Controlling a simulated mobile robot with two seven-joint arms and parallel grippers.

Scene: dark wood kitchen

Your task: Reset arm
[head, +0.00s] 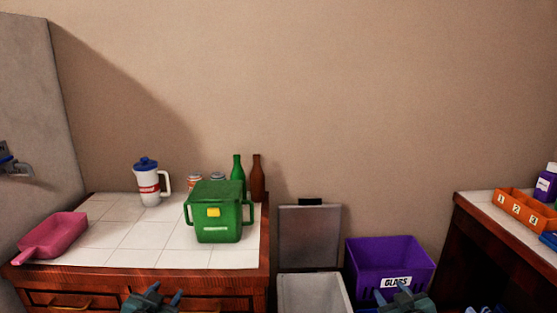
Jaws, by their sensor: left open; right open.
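My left gripper (154,294) shows at the bottom edge, in front of the left counter's drawers. Its two fingers stand apart with nothing between them. My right gripper (403,293) shows at the bottom edge, in front of the purple bin (390,252) marked "GLASS". Its fingers are apart, and I see nothing held in them. Most of both arms is out of the picture.
A grey open bin (312,293) stands beside the purple one. Orange numbered bins (522,208) sit on the right counter.

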